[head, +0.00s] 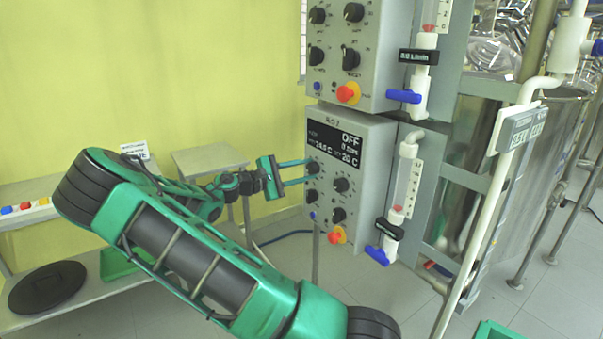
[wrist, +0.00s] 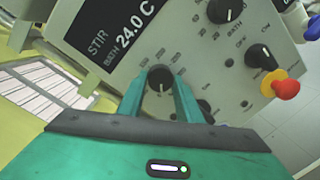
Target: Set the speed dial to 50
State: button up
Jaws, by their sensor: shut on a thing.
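The lower grey control box (head: 372,133) has a black display reading OFF, 0 rpm and bath about 24 C, with several black knobs below it. My gripper (head: 307,171) reaches the upper left knob (head: 313,168) from the left and is shut on it. In the wrist view, my gripper's green fingers (wrist: 160,88) lie on either side of this round black knob (wrist: 160,75). Numbers ring it, and the display (wrist: 115,32) is just above. The knob's label and exact pointer setting are too small to read.
Other knobs (head: 342,185) sit close by on the panel. A red-and-yellow emergency button (head: 337,235) is at its bottom. A second control box (head: 385,60) is above. A flow meter with a blue valve (head: 377,255) stands to the right, and a small table (head: 208,158) to the left.

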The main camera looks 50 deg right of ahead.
jog(key=m, duration=0.4)
jog(key=shift+m+t+y, duration=0.3)
jog(key=shift+m, duration=1.8)
jog(key=o, duration=1)
jog(key=shift+d, duration=0.1)
jog(key=shift+o, duration=0.2)
